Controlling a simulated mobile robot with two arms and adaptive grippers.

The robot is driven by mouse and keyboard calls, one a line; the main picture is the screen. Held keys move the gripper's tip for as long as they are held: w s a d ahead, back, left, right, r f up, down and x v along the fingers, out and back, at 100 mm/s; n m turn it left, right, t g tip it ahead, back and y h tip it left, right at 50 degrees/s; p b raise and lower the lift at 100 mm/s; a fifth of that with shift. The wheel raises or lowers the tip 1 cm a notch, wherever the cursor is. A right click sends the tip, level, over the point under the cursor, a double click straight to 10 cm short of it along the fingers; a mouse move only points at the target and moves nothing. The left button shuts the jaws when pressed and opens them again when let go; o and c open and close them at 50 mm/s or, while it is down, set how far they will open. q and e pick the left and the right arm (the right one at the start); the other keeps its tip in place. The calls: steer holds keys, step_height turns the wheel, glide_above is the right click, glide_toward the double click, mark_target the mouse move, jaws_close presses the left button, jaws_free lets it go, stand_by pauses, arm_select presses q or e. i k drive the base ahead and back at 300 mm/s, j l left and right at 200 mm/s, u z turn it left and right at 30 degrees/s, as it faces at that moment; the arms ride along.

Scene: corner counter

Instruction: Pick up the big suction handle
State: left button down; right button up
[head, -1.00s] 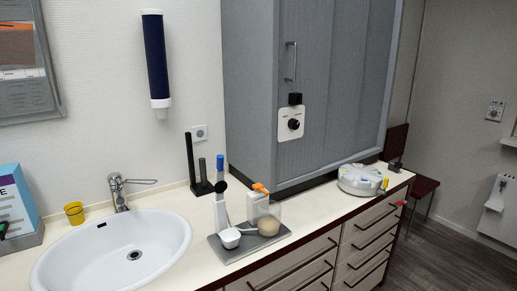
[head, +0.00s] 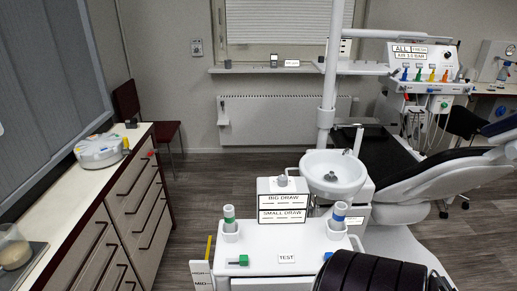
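Two upright grey cylinders stand in white cups on a white unit in the head view. One has a green band (head: 229,215) and stands at the left; the other has a blue band (head: 338,213) and stands at the right. I cannot tell which, if either, is the big suction handle. Between them a white box (head: 283,186) carries labels reading BIG DRAW and SMALL DRAW, with a grey knob on top. Neither of my grippers is in view.
A counter with drawers (head: 130,190) runs along the left, with a round white device (head: 99,152) on it. A white basin (head: 333,173) and a dental chair (head: 455,175) stand behind and right. A dark ribbed object (head: 385,272) fills the lower right. Floor is clear between counter and unit.

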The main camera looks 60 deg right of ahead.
mark_target(339, 212)
steer(key=z, duration=0.45)
steer(key=l+z, duration=0.1)
steer(key=z, duration=0.85)
steer(key=l+z, duration=0.1)
steer(key=z, duration=0.85)
steer(key=i, duration=0.05)
